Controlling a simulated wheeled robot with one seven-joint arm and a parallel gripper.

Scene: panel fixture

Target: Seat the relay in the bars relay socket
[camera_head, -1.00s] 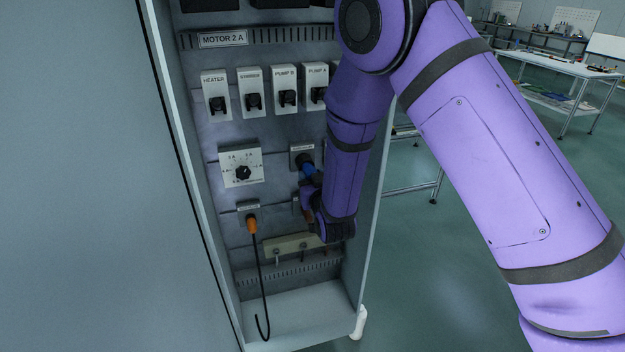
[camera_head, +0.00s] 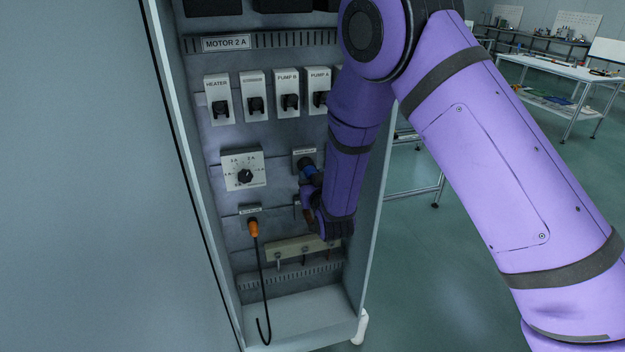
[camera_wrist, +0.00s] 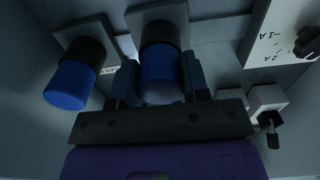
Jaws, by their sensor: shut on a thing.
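My gripper (camera_wrist: 161,88) is shut on a blue cylindrical plug (camera_wrist: 159,64) in the wrist view, one finger on each side. The plug's far end meets a black round collar (camera_wrist: 158,33) on a grey square base; I cannot tell how deep it sits. A second blue plug (camera_wrist: 70,85) stands beside it in its own black collar. In the head view my gripper (camera_head: 308,190) is low in the cabinet, mostly hidden by my forearm, with blue showing at a black socket (camera_head: 305,162). No part is clearly readable as a relay or a bars label.
A dial panel (camera_head: 243,169) is left of my gripper. An orange plug with a hanging black cable (camera_head: 254,229) is lower left. Several switches (camera_head: 289,94) line the row above. A bar (camera_head: 304,248) lies below. The cabinet's right wall (camera_head: 372,220) is close to my forearm.

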